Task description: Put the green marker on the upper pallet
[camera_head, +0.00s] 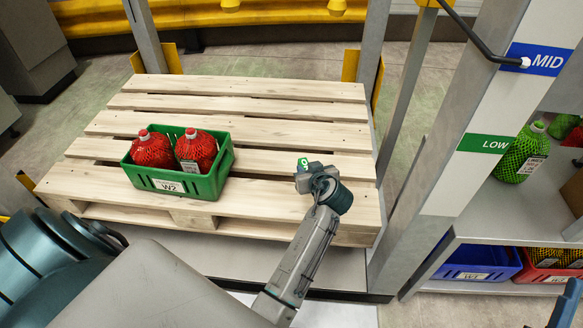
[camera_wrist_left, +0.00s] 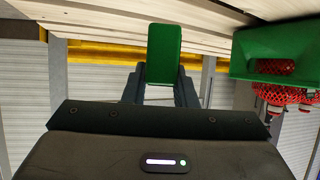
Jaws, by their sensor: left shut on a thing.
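The green marker (camera_head: 303,163) is a small green block, mostly hidden by my gripper in the head view. It shows as a green rectangle in the left wrist view (camera_wrist_left: 164,53). My left gripper (camera_head: 306,172) is shut on it, with a finger on either side. The gripper is over the front right part of the wooden pallet (camera_head: 250,108). I cannot tell whether the marker touches the planks.
A green crate (camera_head: 178,182) with two red netted bottles (camera_head: 197,148) stands on the pallet's left front; it also shows in the wrist view (camera_wrist_left: 245,55). A grey rack post (camera_head: 480,125) stands at right. The pallet's back planks are bare.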

